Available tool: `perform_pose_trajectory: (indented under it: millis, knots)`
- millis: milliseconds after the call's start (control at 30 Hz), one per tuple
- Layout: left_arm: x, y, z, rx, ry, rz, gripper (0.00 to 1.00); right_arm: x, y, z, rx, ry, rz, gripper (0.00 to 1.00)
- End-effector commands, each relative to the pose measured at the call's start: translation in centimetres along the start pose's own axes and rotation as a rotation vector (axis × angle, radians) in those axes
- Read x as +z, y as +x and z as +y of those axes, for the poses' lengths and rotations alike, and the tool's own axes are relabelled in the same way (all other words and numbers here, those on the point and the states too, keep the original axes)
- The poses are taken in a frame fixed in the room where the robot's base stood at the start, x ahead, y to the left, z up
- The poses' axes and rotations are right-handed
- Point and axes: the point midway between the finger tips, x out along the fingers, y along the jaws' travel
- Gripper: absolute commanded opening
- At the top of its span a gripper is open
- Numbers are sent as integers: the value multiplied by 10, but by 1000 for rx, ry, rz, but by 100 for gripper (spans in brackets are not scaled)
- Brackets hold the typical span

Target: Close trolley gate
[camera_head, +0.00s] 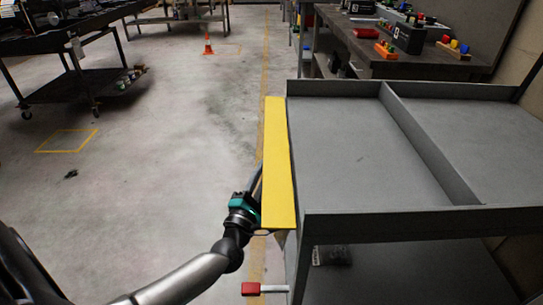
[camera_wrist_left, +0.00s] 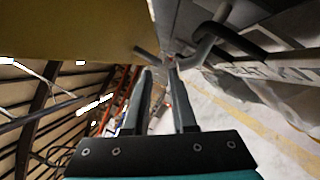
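The grey trolley (camera_head: 350,150) fills the right half of the head view. A yellow gate panel (camera_head: 278,165) stands along its left edge, and its yellow-brown face also shows at the top left of the left wrist view (camera_wrist_left: 75,30). My left gripper (camera_head: 258,178) is beside the panel's outer side, its fingers partly hidden behind it. In the left wrist view its two fingers (camera_wrist_left: 164,78) are apart, with no object clearly held between them. A dark bent bar (camera_wrist_left: 208,38) lies just beyond the fingertips; contact cannot be told. My right gripper is not in view.
A red-tipped lever (camera_head: 252,288) sticks out left below the trolley's near corner. A workbench (camera_head: 400,62) with coloured parts stands behind the trolley.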

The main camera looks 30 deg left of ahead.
Motion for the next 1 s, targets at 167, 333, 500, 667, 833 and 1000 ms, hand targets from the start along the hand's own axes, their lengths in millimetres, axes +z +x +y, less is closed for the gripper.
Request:
perform_pose_trajectory:
  millis: [167, 333, 500, 667, 833, 1000]
  knots:
    - [0, 32, 0, 3, 1, -1, 25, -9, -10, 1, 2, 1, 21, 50]
    - [-1, 52, -1, 1, 1, 0, 25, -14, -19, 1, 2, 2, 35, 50]
    - [0, 64, -1, 0, 1, 0, 25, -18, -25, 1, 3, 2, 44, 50]
    - [0, 67, 0, -1, 1, 0, 25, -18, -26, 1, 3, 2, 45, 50]
    - [0, 66, 0, -1, 1, 0, 25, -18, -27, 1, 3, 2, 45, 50]
    - [0, 66, 0, -1, 1, 0, 8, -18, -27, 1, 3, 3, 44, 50]
